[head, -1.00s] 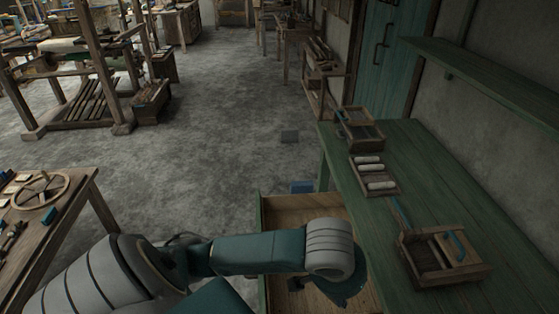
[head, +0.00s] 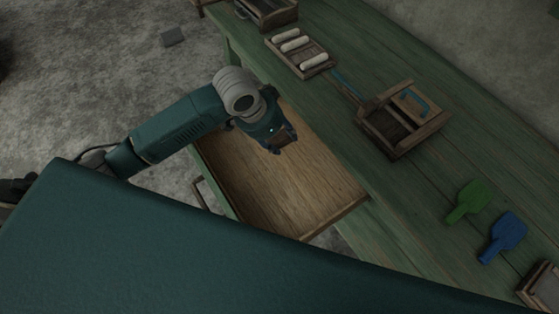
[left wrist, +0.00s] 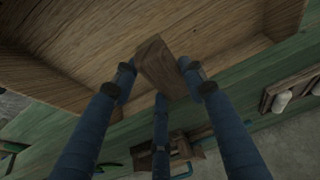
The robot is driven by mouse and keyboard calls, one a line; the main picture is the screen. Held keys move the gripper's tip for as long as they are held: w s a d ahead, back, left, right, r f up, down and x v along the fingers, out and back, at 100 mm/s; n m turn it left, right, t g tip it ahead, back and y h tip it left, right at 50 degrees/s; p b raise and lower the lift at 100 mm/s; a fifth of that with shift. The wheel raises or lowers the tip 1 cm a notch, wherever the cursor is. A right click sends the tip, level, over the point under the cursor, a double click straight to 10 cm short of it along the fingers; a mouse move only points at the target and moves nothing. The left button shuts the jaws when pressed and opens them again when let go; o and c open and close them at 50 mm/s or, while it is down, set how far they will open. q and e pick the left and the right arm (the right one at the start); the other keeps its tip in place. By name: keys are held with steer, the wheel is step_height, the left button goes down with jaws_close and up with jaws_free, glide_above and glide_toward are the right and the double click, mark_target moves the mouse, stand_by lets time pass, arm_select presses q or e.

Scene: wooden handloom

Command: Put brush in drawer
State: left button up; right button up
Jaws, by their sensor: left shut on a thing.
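My left gripper (head: 276,141) hangs over the open drawer (head: 290,190), toward its far end. It is shut on a brown wooden piece, which appears to be the brush (left wrist: 158,62). In the left wrist view the blue fingers (left wrist: 160,80) close around this piece, with the drawer's wooden inside (left wrist: 80,45) behind it. Only a plain wooden face of the brush shows; I cannot make out bristles. The drawer is pulled out from the green table, and its visible floor is bare. My right gripper is not in view.
On the green table (head: 420,180) stand a tray with white rolls (head: 299,52), a wooden box (head: 395,125) with a blue-handled tool beside it, a green paddle (head: 468,201) and a blue paddle (head: 505,236). Grey floor lies left of the drawer.

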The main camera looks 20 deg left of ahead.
arm_select(q)
step_height(320, 180, down, 8)
steer(key=shift+w+r, duration=0.1)
step_height(320, 180, down, 5)
steer(key=shift+a+r, duration=0.1)
steer(key=shift+r, duration=0.05)
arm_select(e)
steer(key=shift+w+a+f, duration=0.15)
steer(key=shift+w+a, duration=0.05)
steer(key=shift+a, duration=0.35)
arm_select(q)
steer(key=shift+f, duration=0.25)
steer(key=o, duration=1.1)
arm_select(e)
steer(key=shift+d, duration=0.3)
